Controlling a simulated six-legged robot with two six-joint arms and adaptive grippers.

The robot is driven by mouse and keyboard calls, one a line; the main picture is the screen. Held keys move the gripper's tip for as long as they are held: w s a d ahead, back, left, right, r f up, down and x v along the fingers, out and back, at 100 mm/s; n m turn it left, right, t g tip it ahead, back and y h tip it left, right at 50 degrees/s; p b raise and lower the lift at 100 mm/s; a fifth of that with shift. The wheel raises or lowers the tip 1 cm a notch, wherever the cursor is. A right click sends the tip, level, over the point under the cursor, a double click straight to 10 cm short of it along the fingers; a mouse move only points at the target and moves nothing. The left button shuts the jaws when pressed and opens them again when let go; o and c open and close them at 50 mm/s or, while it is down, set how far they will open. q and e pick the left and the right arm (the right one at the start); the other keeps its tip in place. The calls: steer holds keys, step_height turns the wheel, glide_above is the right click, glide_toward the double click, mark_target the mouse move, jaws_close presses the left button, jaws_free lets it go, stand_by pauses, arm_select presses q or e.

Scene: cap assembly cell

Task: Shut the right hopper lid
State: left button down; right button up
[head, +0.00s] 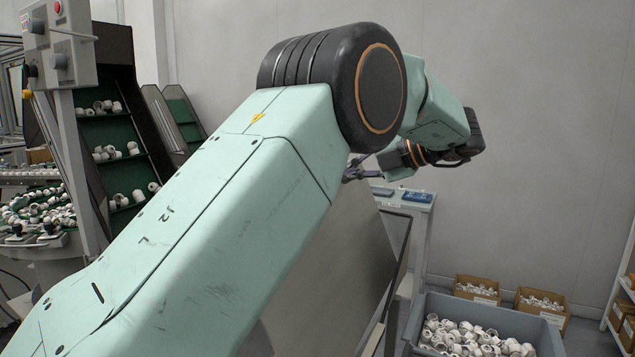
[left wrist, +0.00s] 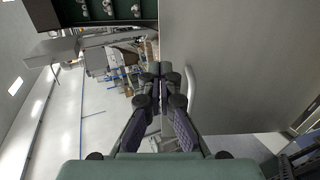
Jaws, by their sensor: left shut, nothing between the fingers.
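A large flat grey panel (head: 345,265), which looks like the hopper lid, stands steeply behind my left arm in the head view. The arm covers much of it, and its hinge cannot be made out. The panel also fills the upper right of the left wrist view (left wrist: 240,70), with a pale bar handle (left wrist: 191,88) near its left edge. My left gripper (head: 352,172) is at the panel's top in the head view. In the left wrist view its fingers (left wrist: 161,70) are shut and empty, just left of the handle; contact cannot be told. My right gripper is out of view.
A grey bin of white caps (head: 480,335) stands at the lower right, with cardboard boxes (head: 477,290) behind it. A small stand (head: 405,198) with blue items is beyond the panel. Green-lined racks (head: 115,150) and a control box (head: 58,45) are at left.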

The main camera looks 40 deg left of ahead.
mark_target(318, 217)
arm_select(q)
steer(key=x, duration=0.5)
steer(key=shift+s+r+p, duration=0.1)
steer(key=shift+r+p, duration=0.05)
steer(key=shift+p, duration=0.15)
steer(key=shift+s+a, duration=0.1)
steer(key=shift+w+a+f, duration=0.3)
steer(key=shift+f, duration=0.1)
steer(key=shift+d+r, duration=0.1)
